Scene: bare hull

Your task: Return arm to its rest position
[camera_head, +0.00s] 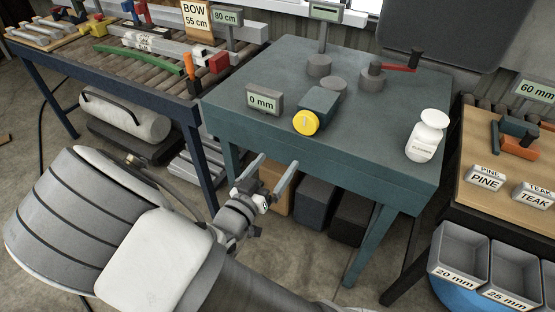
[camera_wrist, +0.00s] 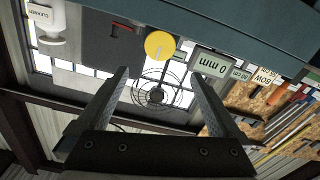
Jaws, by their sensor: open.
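My gripper (camera_head: 271,177) is open and empty, in front of the near edge of the teal table (camera_head: 240,133) and apart from it. My arm reaches in from the lower left in the head view. In the wrist view the two fingers of my gripper (camera_wrist: 165,98) are spread wide with nothing between them. That view looks upward, with windows and a ceiling fan (camera_wrist: 157,92) behind the fingers.
The teal table holds a yellow-faced device (camera_head: 306,122), a "0 mm" display (camera_head: 264,101) and a white bottle (camera_head: 427,136). A roller bench (camera_head: 150,86) with tools stands left. A wooden-topped bench (camera_head: 480,207) and grey bins (camera_head: 459,252) stand right.

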